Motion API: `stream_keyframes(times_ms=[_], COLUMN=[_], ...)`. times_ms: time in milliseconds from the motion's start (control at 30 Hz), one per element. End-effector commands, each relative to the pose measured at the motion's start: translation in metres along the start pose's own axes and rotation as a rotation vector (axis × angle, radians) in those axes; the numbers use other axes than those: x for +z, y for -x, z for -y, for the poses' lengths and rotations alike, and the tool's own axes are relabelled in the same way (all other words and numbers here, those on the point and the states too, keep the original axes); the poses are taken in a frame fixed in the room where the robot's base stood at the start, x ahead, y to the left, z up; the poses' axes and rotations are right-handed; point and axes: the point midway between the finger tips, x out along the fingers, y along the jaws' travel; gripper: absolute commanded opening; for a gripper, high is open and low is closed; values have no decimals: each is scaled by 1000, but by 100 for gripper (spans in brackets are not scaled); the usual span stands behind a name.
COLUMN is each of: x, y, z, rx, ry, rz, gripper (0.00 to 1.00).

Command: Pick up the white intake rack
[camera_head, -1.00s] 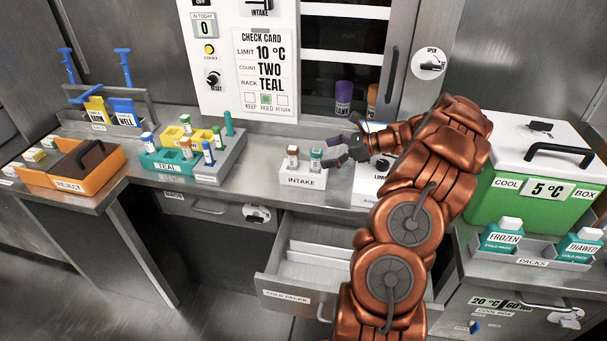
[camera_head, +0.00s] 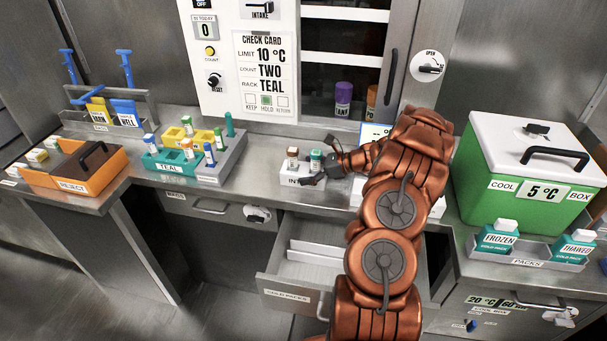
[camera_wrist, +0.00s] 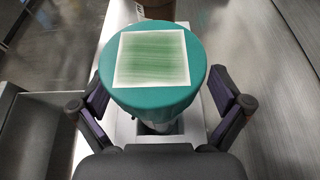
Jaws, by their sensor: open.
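The white intake rack (camera_head: 292,183) stands on the steel counter, its label partly covered by my gripper. It holds a brown-capped vial (camera_head: 292,155) at its left and a green-capped vial (camera_head: 315,160) at its right. My gripper (camera_head: 318,164) is open at the rack's right end, and its fingers reach around that end. In the wrist view the green cap (camera_wrist: 152,65) fills the middle, between the spread fingers of my gripper (camera_wrist: 160,112). The rack (camera_wrist: 125,125) shows beneath the cap. Finger contact with the rack cannot be told.
A grey rack block with a teal rack (camera_head: 165,165) stands to the left on the counter. An open drawer (camera_head: 290,285) juts out below the intake rack. A green cool box (camera_head: 535,205) stands at the right. A dispenser panel stands behind.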

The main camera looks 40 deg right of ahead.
Motion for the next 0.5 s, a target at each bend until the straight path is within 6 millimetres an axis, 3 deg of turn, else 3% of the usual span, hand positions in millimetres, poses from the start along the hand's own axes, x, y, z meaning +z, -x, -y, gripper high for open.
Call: stream_keyframes(times_ms=[333,500], x=[0,0], y=[-7,-7], z=[0,0], rx=[1,1], ry=[1,0], rz=[0,0], gripper=[99,81])
